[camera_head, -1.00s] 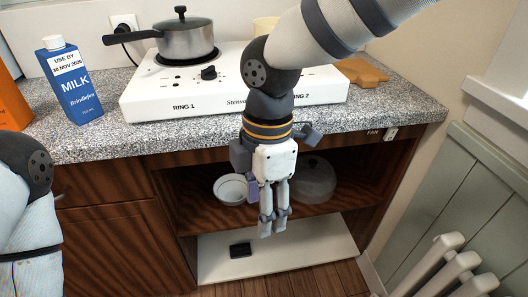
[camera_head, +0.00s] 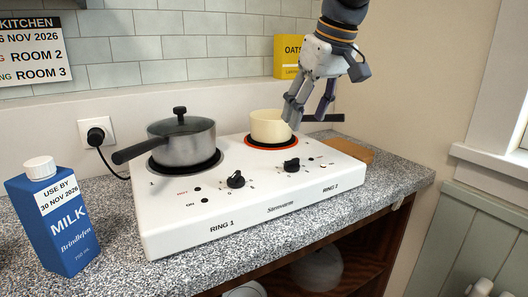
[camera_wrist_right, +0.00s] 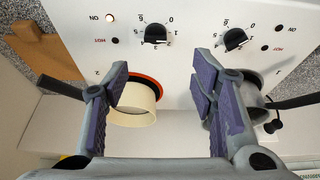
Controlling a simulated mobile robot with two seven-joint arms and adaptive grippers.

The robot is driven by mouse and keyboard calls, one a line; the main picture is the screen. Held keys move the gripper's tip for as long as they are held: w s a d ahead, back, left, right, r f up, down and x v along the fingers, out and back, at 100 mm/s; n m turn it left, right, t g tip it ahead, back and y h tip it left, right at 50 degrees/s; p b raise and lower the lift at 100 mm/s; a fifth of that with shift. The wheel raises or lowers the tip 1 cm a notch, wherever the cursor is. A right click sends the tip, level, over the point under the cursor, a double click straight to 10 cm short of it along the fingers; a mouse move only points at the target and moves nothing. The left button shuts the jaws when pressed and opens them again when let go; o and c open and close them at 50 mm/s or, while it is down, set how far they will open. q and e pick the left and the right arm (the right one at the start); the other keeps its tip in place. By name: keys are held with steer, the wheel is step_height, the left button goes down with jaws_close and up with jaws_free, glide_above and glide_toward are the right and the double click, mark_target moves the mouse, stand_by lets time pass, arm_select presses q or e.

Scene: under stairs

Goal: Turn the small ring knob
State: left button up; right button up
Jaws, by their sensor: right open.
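The white two-ring cooker (camera_head: 265,207) stands on the counter. The RING 2 knob (camera_head: 291,165), black, is on the right of its front panel, below the smaller, red-edged ring (camera_head: 250,142). It also shows in the right wrist view (camera_wrist_right: 155,35), with a number scale. The RING 1 knob (camera_head: 236,180) is to its left; in the wrist view (camera_wrist_right: 235,38) it is on the right. My right gripper (camera_head: 310,114) is open and empty, above the back right of the cooker, apart from both knobs. Its fingers frame the wrist view (camera_wrist_right: 160,88). My left gripper is out of view.
A cream pan (camera_head: 270,127) sits on the smaller ring beside my right fingers. A lidded grey saucepan (camera_head: 183,143) is on the large ring. A milk carton (camera_head: 58,225) stands at left, a yellow oats box (camera_head: 290,56) behind. A wooden board (camera_head: 349,149) lies right of the cooker.

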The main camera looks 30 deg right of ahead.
mark_target(293, 159)
steer(key=x, duration=1.1)
steer(key=shift+w+d+f, duration=0.2)
steer(key=shift+d+f, duration=0.05)
steer(key=shift+d, duration=0.15)
steer(key=c, duration=1.1)
